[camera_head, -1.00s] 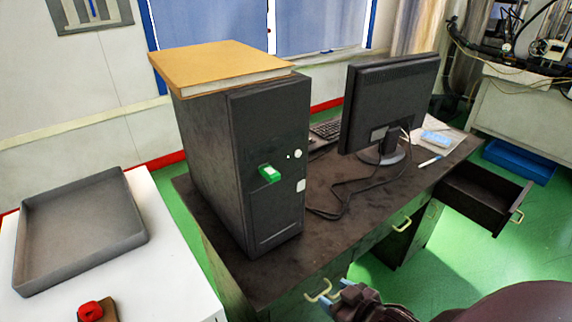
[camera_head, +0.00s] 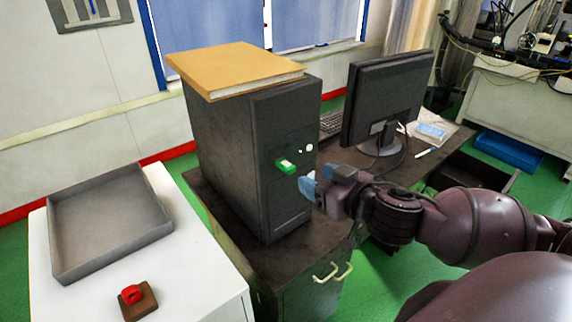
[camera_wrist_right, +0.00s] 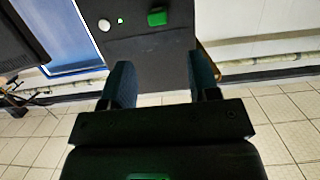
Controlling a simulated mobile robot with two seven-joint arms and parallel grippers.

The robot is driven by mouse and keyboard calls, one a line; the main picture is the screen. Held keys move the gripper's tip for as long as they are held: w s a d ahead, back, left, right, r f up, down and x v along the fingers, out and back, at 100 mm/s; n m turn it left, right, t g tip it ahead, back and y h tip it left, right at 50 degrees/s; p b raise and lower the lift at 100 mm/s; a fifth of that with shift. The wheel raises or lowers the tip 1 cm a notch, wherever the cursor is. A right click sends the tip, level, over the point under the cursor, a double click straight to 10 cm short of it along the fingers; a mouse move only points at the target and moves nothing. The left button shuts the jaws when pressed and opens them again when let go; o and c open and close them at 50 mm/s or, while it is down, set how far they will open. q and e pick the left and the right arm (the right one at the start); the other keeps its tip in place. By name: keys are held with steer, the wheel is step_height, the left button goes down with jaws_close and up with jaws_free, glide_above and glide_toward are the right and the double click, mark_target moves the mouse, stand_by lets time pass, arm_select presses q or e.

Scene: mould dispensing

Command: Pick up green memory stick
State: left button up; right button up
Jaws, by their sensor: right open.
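The green memory stick (camera_head: 286,165) sticks out of the front face of the black computer tower (camera_head: 290,120). It also shows in the right wrist view (camera_wrist_right: 157,17), ahead of my fingers near the top edge. My right gripper (camera_head: 325,180) is open and empty, in front of the tower, a little right of and below the stick in the head view. In the right wrist view its two fingers (camera_wrist_right: 160,85) stand apart with nothing between them. It does not appear to touch the stick. My left gripper is not in view.
A yellow-covered book (camera_head: 235,68) lies on the tower. The tower stands on a dark desk (camera_head: 215,200) with a monitor (camera_head: 388,95) to the right. At left, a white table (camera_head: 215,265) holds a grey tray (camera_head: 70,265) and a red-topped brown block (camera_head: 140,303).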

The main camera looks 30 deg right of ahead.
mark_target(287, 164)
steer(key=shift+b+x, duration=0.3)
steer(key=shift+x, duration=4.1)
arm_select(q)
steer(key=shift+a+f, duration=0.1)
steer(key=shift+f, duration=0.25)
arm_select(e)
steer(key=shift+w+d+f, duration=0.1)
steer(key=shift+w+f, duration=0.2)
steer(key=shift+w, duration=0.25)
steer(key=shift+c, duration=0.4)
steer(key=c, duration=0.9)
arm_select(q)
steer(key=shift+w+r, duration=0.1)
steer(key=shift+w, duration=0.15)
